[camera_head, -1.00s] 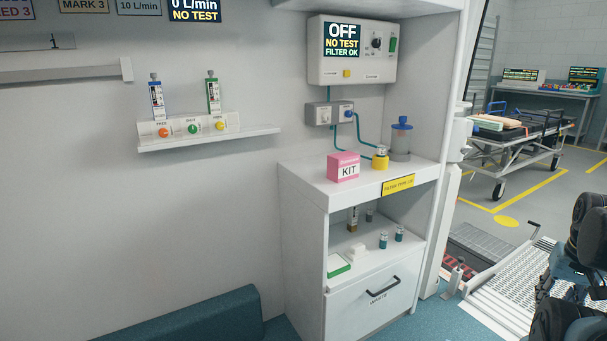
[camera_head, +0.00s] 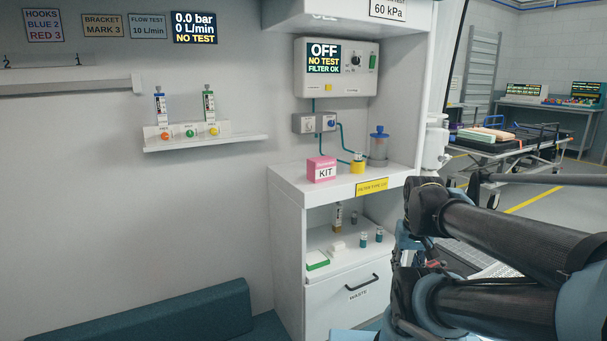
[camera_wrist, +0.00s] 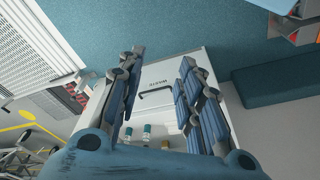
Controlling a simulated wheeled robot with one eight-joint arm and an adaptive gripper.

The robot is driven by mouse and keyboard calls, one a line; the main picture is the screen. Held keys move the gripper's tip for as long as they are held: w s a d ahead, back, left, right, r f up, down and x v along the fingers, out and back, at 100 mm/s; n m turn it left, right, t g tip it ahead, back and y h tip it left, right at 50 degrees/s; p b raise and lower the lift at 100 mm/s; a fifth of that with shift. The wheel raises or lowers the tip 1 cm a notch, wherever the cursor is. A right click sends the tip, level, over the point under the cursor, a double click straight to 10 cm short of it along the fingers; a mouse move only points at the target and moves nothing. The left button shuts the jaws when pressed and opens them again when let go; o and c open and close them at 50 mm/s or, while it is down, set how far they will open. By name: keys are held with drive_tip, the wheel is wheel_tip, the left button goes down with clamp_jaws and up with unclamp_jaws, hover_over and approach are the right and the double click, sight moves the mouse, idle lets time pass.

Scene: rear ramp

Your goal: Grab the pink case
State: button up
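The pink case (camera_head: 321,169), a small box with a white KIT label, stands upright on the white cabinet's counter (camera_head: 290,182) in the head view. It is not visible in the wrist view. My gripper (camera_wrist: 158,75) shows in the wrist view with its blue padded fingers spread wide and nothing between them. It faces the waste drawer (camera_wrist: 172,72) low on the cabinet. In the head view my arm comes in from the right, in front of the cabinet's right side. My gripper is apart from the case.
A yellow-based fitting (camera_head: 357,164) and a clear blue-lidded jar (camera_head: 378,147) stand right of the case, with teal hoses behind. Small vials (camera_head: 363,239) sit on the shelf below. A teal bench (camera_head: 160,318) lies at lower left. The counter's front left is clear.

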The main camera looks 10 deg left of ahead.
drive_tip(key=shift+a, duration=0.25)
drive_tip(key=o, duration=0.4)
drive_tip(key=shift+s+r, duration=0.15)
drive_tip(key=o, duration=1.2)
drive_tip(key=shift+n, duration=0.5)
drive_tip(key=w+r, duration=0.1)
drive_tip(key=w+a+r, duration=0.1)
drive_tip(key=r, duration=0.1)
drive_tip(key=w+r, duration=0.1)
drive_tip(key=shift+w+a+r, duration=0.1)
drive_tip(key=shift+a+r, duration=0.2)
drive_tip(key=shift+a, duration=0.1)
wheel_tip(320, 180, up, 26)
drive_tip(key=n+t+y, duration=0.1)
drive_tip(key=n+y, duration=0.2)
drive_tip(key=n, duration=0.4)
hover_over(321, 167)
drive_tip(key=d, duration=0.4)
drive_tip(key=x, duration=1.7)
drive_tip(key=shift+s+d, duration=0.1)
drive_tip(key=shift+s, duration=0.1)
